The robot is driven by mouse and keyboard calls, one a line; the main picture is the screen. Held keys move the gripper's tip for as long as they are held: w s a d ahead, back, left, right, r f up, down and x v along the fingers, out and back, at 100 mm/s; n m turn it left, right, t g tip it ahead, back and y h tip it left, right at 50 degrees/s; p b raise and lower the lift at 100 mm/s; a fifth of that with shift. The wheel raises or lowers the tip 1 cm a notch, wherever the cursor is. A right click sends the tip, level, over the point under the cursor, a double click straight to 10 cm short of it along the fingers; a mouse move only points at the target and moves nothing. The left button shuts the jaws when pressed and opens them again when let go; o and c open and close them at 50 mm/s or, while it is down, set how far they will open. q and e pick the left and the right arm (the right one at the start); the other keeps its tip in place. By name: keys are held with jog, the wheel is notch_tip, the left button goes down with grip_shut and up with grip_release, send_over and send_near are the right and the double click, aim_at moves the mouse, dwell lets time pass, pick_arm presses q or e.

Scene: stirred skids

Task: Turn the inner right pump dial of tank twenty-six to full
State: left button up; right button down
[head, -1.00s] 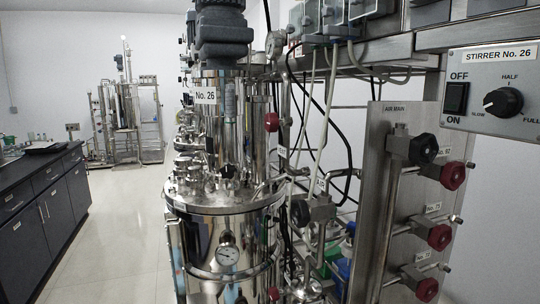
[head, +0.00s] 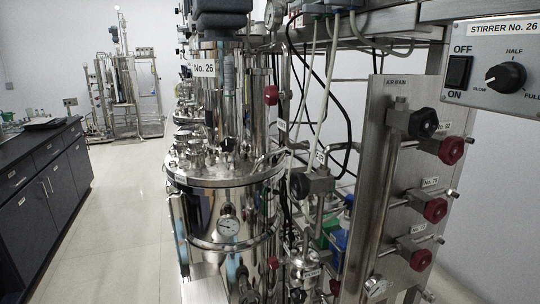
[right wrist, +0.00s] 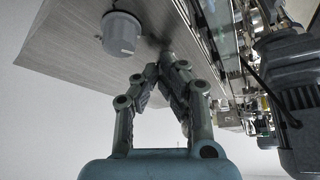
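Tank No. 26 (head: 240,190) is the steel vessel left of centre in the head view, with its label (head: 204,68) near the top. Grey boxes with pale tubes (head: 322,9) sit at the top edge beside it, mostly cut off; no dial on them can be made out. In the right wrist view, a grey round dial (right wrist: 121,33) sits on a pale grainy panel. My right gripper (right wrist: 160,67) is below and right of that dial, apart from it in the picture. Its fingertips come together with nothing visible between them. My left gripper is out of view.
The STIRRER No. 26 box (head: 493,60) with its black knob (head: 505,77) stands at the upper right. Below it, a steel plate (head: 378,150) bears valves with red knobs (head: 451,150). A dark counter (head: 40,190) is at left; the floor (head: 125,215) between is clear.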

jog(key=shift+w+a+p, duration=0.1)
jog(key=shift+w+p, duration=0.15)
jog(key=shift+p, duration=0.05)
